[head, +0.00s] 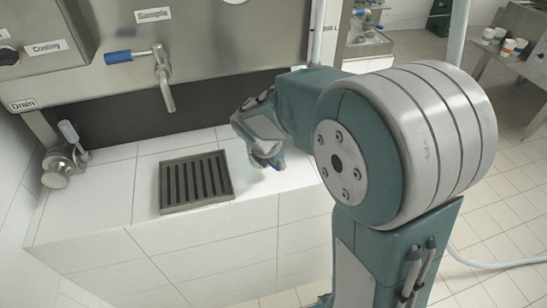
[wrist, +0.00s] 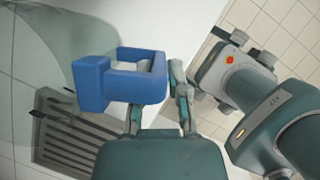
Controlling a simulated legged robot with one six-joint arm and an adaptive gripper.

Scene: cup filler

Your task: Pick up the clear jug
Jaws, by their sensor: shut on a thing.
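The clear jug shows in the wrist view as a see-through body (wrist: 75,35) at the upper left, its outline faint, with a blue handle (wrist: 118,83) in the middle. My gripper (wrist: 160,108) is shut on the blue handle, one finger on each side of it. In the head view my gripper (head: 266,157) is low over the white tiled ledge, right of the drain grate. Only a bit of blue shows beside it there. The jug's body is hard to make out, and I cannot tell whether its base touches the ledge.
A dark slotted drain grate (head: 196,181) is set in the white tiled ledge (head: 110,200). A tap with a blue lever (head: 163,75) hangs above it from a steel panel. A metal drain valve (head: 65,158) stands at the left. Cups (head: 508,47) stand on a table at the far right.

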